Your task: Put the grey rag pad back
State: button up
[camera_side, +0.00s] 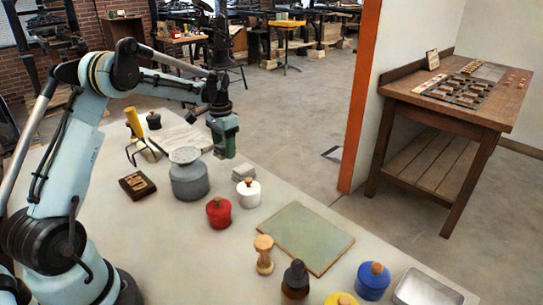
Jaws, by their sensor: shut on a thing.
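My gripper (224,140) hangs in the air over the far part of the table, pointing down. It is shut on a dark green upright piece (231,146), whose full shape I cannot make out. A small pale grey folded block (243,173) lies on the table below and slightly right of my gripper, apart from it. It looks like the grey rag pad, but it is too small to be sure.
A grey round pot (189,180) with a dish top stands left of the block. Red (219,212) and white (249,193) knobbed jars stand in front. A green mat (300,236), wooden-handled tool (264,254), blue jar (373,280) and metal tray (425,289) lie nearer.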

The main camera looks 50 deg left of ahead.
aim_at(226, 166)
jog(key=shift+f, duration=2)
jog(key=shift+f, duration=0.2)
jog(key=o, duration=1)
jog(key=shift+r, duration=0.15)
